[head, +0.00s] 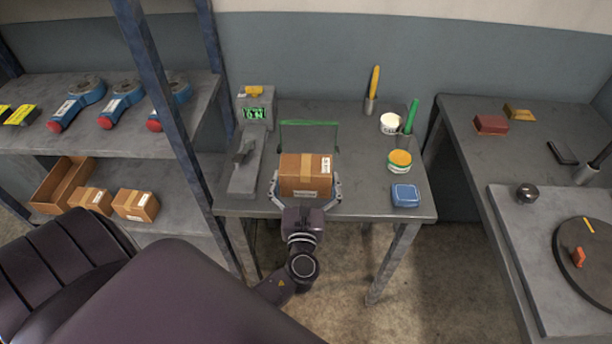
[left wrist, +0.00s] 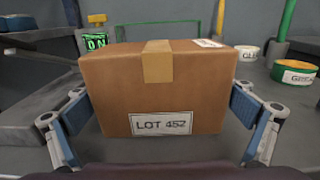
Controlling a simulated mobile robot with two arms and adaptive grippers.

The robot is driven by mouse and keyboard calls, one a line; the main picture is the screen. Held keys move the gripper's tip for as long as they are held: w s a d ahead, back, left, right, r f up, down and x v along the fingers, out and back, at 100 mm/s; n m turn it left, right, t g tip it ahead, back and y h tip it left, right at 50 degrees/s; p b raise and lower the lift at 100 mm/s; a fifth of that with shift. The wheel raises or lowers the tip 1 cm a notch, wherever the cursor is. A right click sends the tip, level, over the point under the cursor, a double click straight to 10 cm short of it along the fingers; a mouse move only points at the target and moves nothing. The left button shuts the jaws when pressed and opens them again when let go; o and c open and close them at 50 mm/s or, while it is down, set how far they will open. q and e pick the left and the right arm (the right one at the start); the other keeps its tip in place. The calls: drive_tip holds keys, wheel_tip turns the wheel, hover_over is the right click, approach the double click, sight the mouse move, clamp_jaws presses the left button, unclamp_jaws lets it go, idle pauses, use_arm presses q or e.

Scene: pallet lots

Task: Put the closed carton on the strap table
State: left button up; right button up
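The closed carton (head: 305,178) is a brown box with a tan tape strip and a white label. In the left wrist view the carton (left wrist: 160,95) reads "LOT 452". My left gripper (head: 306,190) has a finger against each side of it; the blue pads (left wrist: 160,108) also show in the left wrist view. The carton is upright over the front of the grey table (head: 350,205), before a green arch (head: 310,124); I take this as the strap table. I cannot tell whether its underside touches the tabletop. My right gripper is not in view.
A device with a green display (head: 255,113) stands left of the carton. A blue box (head: 405,195), a green-banded tub (head: 399,161) and a white tub (head: 390,124) stand right. Shelves with small cartons (head: 135,205) are left; another table (head: 470,150) is right.

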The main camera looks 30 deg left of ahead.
use_arm(q)
drive_tip(key=shift+r, duration=0.2)
drive_tip(key=shift+s+d+f, duration=0.1)
drive_tip(key=shift+s+d, duration=0.05)
drive_tip(key=shift+s, duration=0.15)
drive_tip(key=b+v, duration=0.1)
drive_tip(key=v, duration=1)
drive_tip(key=shift+s+b, duration=0.2)
drive_tip(key=shift+b, duration=0.2)
